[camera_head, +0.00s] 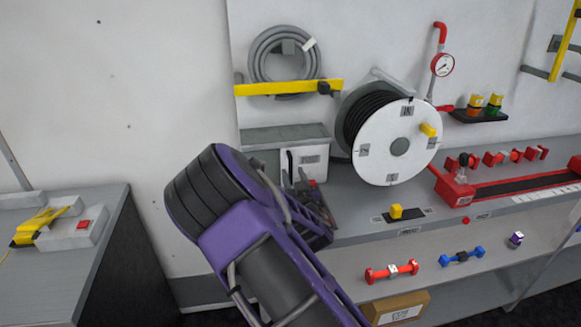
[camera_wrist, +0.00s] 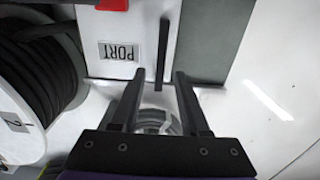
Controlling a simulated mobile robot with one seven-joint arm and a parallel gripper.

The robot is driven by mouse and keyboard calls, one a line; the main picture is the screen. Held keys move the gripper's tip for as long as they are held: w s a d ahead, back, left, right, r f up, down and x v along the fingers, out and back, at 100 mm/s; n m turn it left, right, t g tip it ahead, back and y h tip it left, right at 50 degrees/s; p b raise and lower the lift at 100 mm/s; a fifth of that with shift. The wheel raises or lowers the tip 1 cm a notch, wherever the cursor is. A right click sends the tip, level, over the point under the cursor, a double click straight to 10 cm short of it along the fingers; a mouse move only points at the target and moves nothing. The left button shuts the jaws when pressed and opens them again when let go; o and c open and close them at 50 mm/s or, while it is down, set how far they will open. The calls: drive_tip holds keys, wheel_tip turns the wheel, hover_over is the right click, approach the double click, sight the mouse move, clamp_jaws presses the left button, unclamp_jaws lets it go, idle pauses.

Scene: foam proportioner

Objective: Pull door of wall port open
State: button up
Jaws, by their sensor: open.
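The wall port (camera_head: 288,138) is a grey box on the wall, with a pale door (camera_head: 313,156). In the wrist view the door (camera_wrist: 137,25) appears upside down, with a "PORT" label (camera_wrist: 118,50). A dark upright bar handle (camera_wrist: 163,50) runs along the door's edge; it also shows in the head view (camera_head: 290,160). The door looks shut. My gripper (camera_wrist: 160,76) is open, its fingertips on either side of the handle's end. I cannot tell whether they touch it. In the head view my purple wrist hides part of the fingers.
A hose reel (camera_head: 398,145) stands close to the right of the port. A coiled hose (camera_head: 283,62) and yellow bar (camera_head: 262,89) are above it. Bare wall (camera_head: 110,90) is at left.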

sight(291, 168)
drive_tip(key=shift+x, duration=2.1)
clamp_jaws()
